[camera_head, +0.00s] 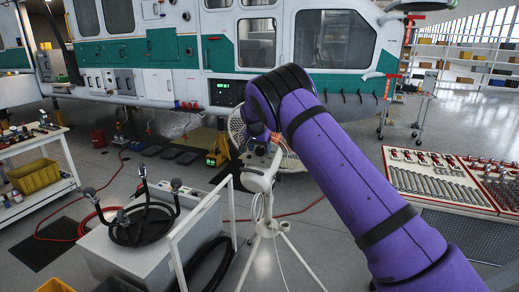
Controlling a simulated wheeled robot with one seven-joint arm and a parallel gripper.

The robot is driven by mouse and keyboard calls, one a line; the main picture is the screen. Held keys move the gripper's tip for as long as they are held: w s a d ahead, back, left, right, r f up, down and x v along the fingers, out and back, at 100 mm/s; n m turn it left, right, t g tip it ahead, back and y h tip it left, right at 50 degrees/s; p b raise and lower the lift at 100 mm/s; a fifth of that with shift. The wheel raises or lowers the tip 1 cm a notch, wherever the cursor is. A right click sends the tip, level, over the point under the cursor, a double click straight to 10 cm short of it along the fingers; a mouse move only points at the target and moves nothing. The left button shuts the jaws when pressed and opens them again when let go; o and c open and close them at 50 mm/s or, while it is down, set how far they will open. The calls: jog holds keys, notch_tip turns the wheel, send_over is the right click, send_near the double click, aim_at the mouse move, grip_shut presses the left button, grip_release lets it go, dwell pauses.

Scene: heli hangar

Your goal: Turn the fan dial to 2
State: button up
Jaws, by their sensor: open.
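A white pedestal fan stands on thin tripod legs in the middle of the head view. Its round wire cage (291,160) shows partly behind my purple arm, and its pale motor housing (258,181) faces me. The fan dial is too small or too hidden to make out, so its setting cannot be read. My arm reaches in from the lower right and bends down at the wrist over the fan. My gripper (274,139) is just above the motor housing, small and partly hidden by the wrist. It is open; whether it touches the fan cannot be told.
A grey box with black hoses (148,222) and a white rail frame (205,215) stand left of the fan. A workbench (40,150) with a yellow bin is far left. A tool table (440,182) is at right. A white and green helicopter (170,50) fills the back.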

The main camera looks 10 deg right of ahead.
jog(key=shift+f, duration=0.2)
jog(key=c, duration=0.9)
